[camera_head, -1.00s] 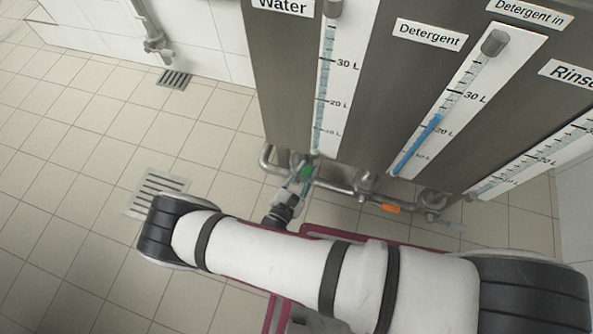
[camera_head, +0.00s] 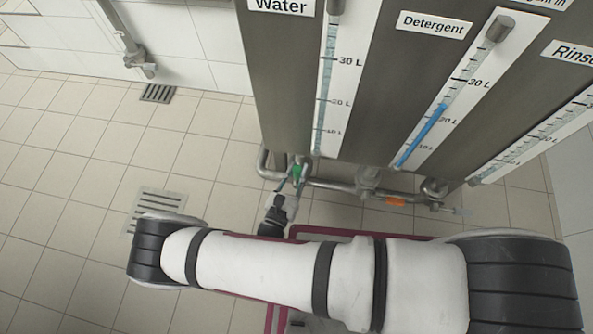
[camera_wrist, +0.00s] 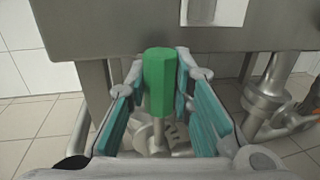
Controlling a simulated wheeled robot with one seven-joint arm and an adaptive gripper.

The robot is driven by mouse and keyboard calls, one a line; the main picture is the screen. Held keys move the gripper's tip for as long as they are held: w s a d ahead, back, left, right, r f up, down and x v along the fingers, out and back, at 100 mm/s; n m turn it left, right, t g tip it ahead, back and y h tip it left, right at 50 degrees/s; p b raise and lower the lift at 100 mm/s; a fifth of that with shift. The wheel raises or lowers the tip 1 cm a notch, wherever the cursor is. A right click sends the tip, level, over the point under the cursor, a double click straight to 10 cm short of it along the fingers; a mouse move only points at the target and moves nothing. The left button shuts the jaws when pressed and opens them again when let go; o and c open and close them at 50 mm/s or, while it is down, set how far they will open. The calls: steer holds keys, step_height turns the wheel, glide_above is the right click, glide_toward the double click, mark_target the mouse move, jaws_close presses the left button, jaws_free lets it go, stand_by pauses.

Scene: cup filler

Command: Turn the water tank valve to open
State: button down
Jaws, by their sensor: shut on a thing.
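The water tank (camera_head: 285,85) is a grey metal tank labelled "Water" with a level scale on its front. Its valve has a green handle (camera_head: 297,171) below the tank at the pipe. In the wrist view the green handle (camera_wrist: 159,82) stands upright, with a metal stem and fitting beneath it. My gripper (camera_head: 291,182) reaches the handle from the front. In the wrist view my gripper (camera_wrist: 161,76) has its teal-padded fingers on either side of the handle, shut on it. The lower part of the valve is partly hidden by the fingers.
A horizontal metal pipe (camera_head: 335,186) runs below the tanks, with an orange handle (camera_head: 396,202) farther right. The detergent tank (camera_head: 385,120) stands to the right. Floor drains (camera_head: 157,93) lie in the open tiled floor at left.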

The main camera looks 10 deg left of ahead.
steer(key=shift+s+a+f, duration=0.1)
steer(key=shift+a+f, duration=0.05)
steer(key=shift+a, duration=0.05)
steer(key=c, duration=1.4)
jaws_free()
steer(key=shift+r, duration=0.2)
step_height(320, 180, up, 10)
steer(key=shift+f, duration=0.15)
